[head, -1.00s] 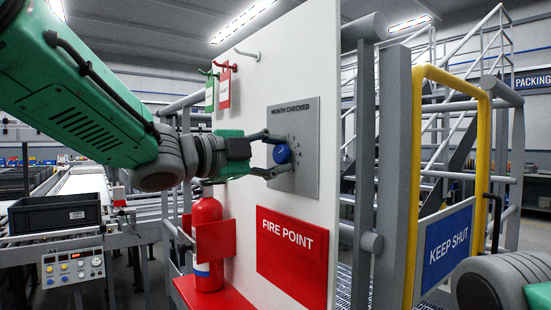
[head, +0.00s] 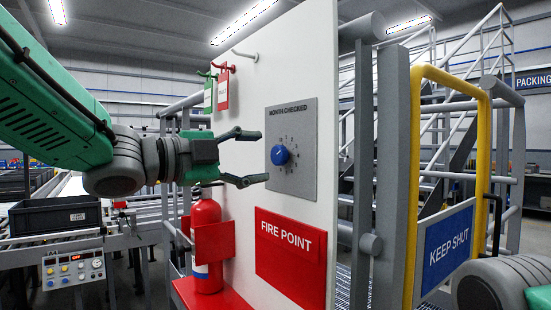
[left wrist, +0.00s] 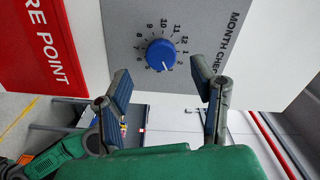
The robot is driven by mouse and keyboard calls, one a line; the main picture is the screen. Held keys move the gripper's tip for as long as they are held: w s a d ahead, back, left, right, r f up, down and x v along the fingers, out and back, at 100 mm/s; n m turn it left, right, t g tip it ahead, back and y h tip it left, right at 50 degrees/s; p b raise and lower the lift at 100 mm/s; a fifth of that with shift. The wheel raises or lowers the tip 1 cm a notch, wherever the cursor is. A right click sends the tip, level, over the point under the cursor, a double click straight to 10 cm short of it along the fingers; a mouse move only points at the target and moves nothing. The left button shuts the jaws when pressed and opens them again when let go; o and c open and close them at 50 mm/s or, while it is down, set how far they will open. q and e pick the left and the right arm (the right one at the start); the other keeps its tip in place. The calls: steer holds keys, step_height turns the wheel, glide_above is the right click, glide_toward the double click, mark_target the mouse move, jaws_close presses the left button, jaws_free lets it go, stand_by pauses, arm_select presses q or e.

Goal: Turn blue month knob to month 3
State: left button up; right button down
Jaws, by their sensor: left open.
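The blue month knob (head: 280,154) sits on a grey square panel (head: 305,188) marked MONTH CHECKED, fixed to a white board. In the left wrist view the knob (left wrist: 160,54) shows whole inside its ring of numbers; 9 to 12 read clearly. A small pale mark shows at its lower edge there, on the side away from 10; which number it points at I cannot tell. My left gripper (head: 256,157) is open and empty, left of the knob and apart from it. Its fingers also show in the left wrist view (left wrist: 162,75), spread below the knob. My right gripper is out of view.
A red FIRE POINT sign (head: 291,250) is below the panel. A red extinguisher (head: 206,225) stands left of it. Red and green tags (head: 222,90) hang from hooks above. A yellow-framed gate (head: 488,120) with a KEEP SHUT sign (head: 447,246) is at right.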

arm_select(q)
steer(key=v, duration=0.6)
steer(key=shift+s+a, duration=0.2)
steer(key=shift+a, duration=0.05)
steer(key=shift+d, duration=0.1)
